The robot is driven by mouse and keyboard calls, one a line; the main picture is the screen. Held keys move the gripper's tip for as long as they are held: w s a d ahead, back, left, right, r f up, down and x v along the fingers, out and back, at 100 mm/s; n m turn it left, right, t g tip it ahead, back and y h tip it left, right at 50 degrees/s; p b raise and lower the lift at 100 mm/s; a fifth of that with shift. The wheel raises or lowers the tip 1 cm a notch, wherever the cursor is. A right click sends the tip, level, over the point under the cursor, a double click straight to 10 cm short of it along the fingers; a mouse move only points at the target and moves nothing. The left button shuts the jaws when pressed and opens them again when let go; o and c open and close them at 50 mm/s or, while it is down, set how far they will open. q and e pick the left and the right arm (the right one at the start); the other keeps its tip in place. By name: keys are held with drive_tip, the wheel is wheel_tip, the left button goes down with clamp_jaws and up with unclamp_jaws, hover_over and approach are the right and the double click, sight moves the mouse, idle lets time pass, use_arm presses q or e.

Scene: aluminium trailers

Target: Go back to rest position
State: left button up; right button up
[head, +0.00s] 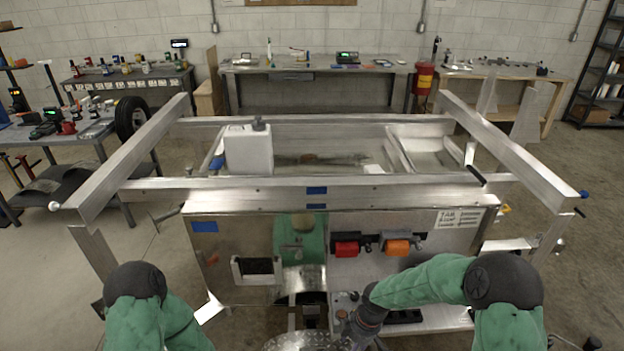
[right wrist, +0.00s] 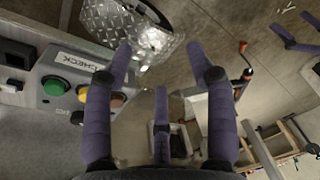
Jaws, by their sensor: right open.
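My right arm reaches in from the right in the head view, and its wrist and gripper (head: 345,338) sit low at the centre, cut by the bottom edge. In the right wrist view the purple fingers of my right gripper (right wrist: 172,68) are spread apart with nothing between them. A control box (right wrist: 78,82) with a green and an orange button and a CHECK label is beside its left finger. My left arm shows only its upper part at lower left in the head view. Purple fingers, apparently of my left gripper (right wrist: 296,36), are partly seen at the right wrist view's upper right edge.
An aluminium trailer frame (head: 330,189) spans the middle, with a white canister (head: 249,150) on it. Red (head: 346,248) and orange (head: 397,246) handled items hang on its front panel. A diamond plate piece (right wrist: 140,35) is near my right fingers. Workbenches (head: 310,67) stand behind.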

drive_tip(key=s+a+f+m+y, duration=0.1)
drive_tip(key=s+f+m, duration=0.4)
drive_tip(key=s+m, duration=0.3)
drive_tip(key=s+a+f+m+y, duration=0.1)
drive_tip(key=s+f+m, duration=0.5)
drive_tip(key=s+m, duration=0.2)
drive_tip(key=shift+s+f+t, duration=0.3)
drive_tip(key=shift+s+t, duration=0.1)
drive_tip(key=shift+s, duration=0.35)
